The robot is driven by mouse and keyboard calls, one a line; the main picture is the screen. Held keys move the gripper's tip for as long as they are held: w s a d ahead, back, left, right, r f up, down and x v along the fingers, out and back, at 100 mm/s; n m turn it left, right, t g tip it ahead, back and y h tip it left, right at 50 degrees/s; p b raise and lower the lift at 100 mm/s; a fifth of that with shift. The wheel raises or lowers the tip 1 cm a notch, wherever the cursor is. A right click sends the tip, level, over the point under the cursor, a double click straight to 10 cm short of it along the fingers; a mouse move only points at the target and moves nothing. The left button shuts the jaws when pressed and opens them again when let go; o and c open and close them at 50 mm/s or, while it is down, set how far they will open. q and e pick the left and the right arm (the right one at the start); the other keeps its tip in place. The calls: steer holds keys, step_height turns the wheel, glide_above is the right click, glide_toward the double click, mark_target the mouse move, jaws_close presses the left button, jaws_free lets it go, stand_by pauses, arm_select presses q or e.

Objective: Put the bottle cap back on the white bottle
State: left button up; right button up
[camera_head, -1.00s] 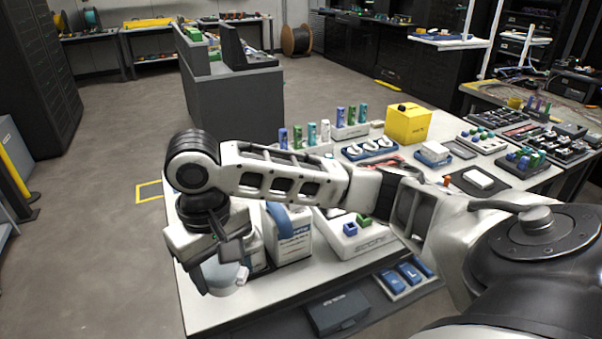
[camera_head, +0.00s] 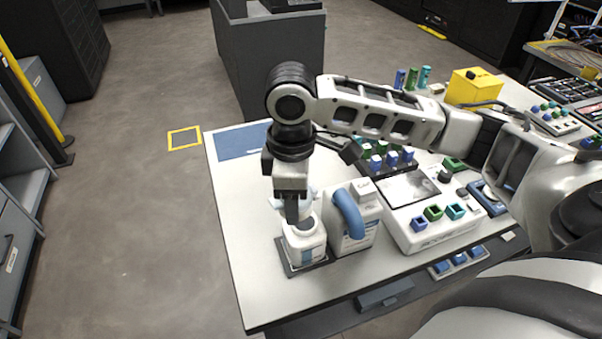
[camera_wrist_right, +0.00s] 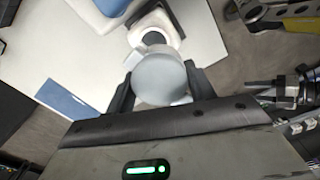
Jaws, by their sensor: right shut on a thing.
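The white bottle (camera_head: 305,246) stands upright on a small dark base near the table's front left corner. My right gripper (camera_head: 292,218) points down over the bottle's top. It is shut on the pale bottle cap (camera_wrist_right: 158,80), which sits between the two fingers (camera_wrist_right: 160,90) in the right wrist view. In that view the white bottle's round neck (camera_wrist_right: 152,38) shows just beyond the cap, partly covered by it. In the head view a finger hides most of the cap, and I cannot tell whether cap and bottle touch. My left gripper is not in view.
A white jug with a blue handle (camera_head: 349,213) stands close to the right of the bottle. A white splicing machine (camera_head: 430,236) with a screen is further right. A blue mat (camera_head: 240,143) lies at the table's back left. The table left of the bottle is clear.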

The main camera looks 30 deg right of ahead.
steer(key=n, duration=0.2)
steer(key=shift+s+d+r+n+p, duration=0.15)
steer(key=shift+d+r+n+p, duration=0.15)
steer(key=shift+r+p, duration=0.1)
steer(key=shift+s+d+n, duration=0.1)
steer(key=shift+d+n, duration=0.1)
steer(key=shift+n, duration=0.7)
steer(key=shift+s+d+r+n+p, duration=0.15)
steer(key=shift+n+p, duration=0.25)
steer(key=shift+n, duration=0.6)
steer(key=shift+f, duration=1.1)
steer(key=shift+f+b, duration=0.9)
steer(key=shift+b, duration=0.15)
steer(key=shift+f+b, duration=0.25)
steer(key=shift+b, duration=0.05)
steer(key=shift+d, duration=0.1)
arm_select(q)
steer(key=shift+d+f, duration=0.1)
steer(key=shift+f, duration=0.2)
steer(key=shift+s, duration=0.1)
arm_select(e)
steer(key=shift+f, duration=0.15)
